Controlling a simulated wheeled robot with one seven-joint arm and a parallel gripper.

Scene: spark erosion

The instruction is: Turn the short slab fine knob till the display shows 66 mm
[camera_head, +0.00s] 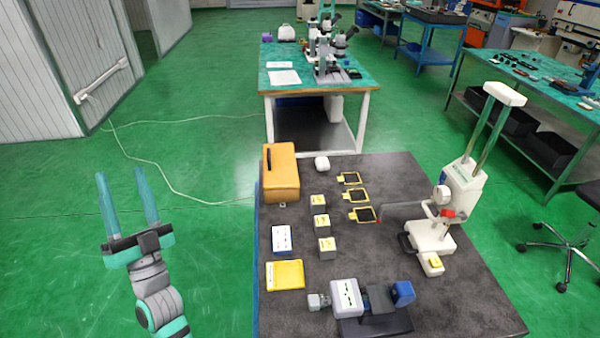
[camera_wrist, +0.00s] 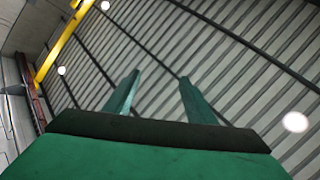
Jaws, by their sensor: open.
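A white measuring stand (camera_head: 465,185) with a tall column and a long thin arm is at the right of the dark table. A round white dial or knob (camera_head: 440,195) and a small red part (camera_head: 447,214) are on its front. I cannot tell which part is the short slab fine knob, and no display reading is legible. My gripper (camera_head: 119,173) is open and empty, fingers pointing up, left of the table and well apart from the stand. The wrist view shows both fingers of my gripper (camera_wrist: 159,76) apart, with only the ceiling beyond.
The dark table (camera_head: 400,290) holds an orange case (camera_head: 281,172), small grey blocks (camera_head: 320,222), yellow-framed dark pieces (camera_head: 362,214), a yellow pad (camera_head: 285,275) and a white-and-blue device (camera_head: 347,295) near its front. A chair (camera_head: 575,235) stands right. Green floor is free around my gripper.

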